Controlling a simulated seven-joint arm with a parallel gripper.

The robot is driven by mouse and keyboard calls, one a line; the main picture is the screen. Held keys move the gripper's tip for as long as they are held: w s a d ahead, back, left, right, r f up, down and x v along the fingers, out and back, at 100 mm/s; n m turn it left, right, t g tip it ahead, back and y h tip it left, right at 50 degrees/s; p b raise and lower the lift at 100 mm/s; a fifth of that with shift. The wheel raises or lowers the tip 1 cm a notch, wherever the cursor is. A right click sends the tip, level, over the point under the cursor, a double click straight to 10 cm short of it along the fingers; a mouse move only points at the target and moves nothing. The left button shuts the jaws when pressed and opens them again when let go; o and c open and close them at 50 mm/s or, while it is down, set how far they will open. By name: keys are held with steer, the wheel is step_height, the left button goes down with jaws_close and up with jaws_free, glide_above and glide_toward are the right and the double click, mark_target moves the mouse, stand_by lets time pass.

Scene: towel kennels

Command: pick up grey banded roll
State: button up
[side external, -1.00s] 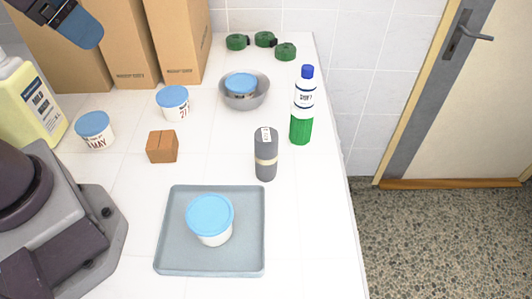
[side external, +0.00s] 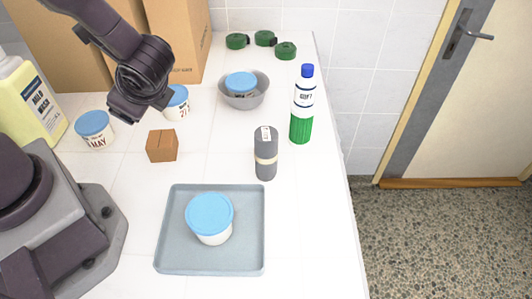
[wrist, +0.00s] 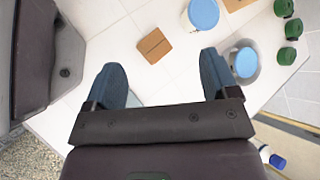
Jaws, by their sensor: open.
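The grey banded roll (side external: 265,140) stands upright on the white counter in the side external view. It has a pale band around it and a small label at its top. My gripper (side external: 137,108) is up and to the left of it, above the counter near the lidded tubs, well apart from the roll. In the wrist view my gripper (wrist: 162,80) has its two blue fingers spread wide with nothing between them. I cannot make out the roll in the wrist view.
A grey tray (side external: 175,255) with a blue-lidded tub (side external: 210,214) lies in front of the roll. A bottle (side external: 303,100) stands behind and right of it. A brown block (side external: 162,146), a grey bowl (side external: 245,102) and several green rolls (side external: 286,50) are also on the counter. The right edge is near.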

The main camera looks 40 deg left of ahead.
steer(key=w+d+f+m+t+y, duration=0.35)
steer(key=w+m+t, duration=0.35)
steer(key=m+t, duration=0.3)
steer(key=m+t+h, duration=0.7)
steer(key=m+h, duration=0.4)
steer(key=m, duration=0.1)
glide_above(258, 148)
step_height(258, 148, down, 2)
steer(key=shift+s+f, duration=0.15)
steer(key=shift+f, duration=0.6)
steer(key=shift+s+f, duration=0.15)
steer(key=shift+f, duration=0.55)
step_height(258, 148, down, 4)
steer(key=shift+w+f, duration=0.1)
steer(key=shift+w, duration=0.05)
steer(key=shift+w+a+r, duration=0.1)
steer(key=shift+w+r, duration=0.05)
steer(key=shift+w, duration=0.55)
steer(key=shift+w+a+r, duration=0.1)
steer(key=shift+w, duration=0.55)
steer(key=c, duration=1.3)
steer(key=shift+o, duration=0.2)
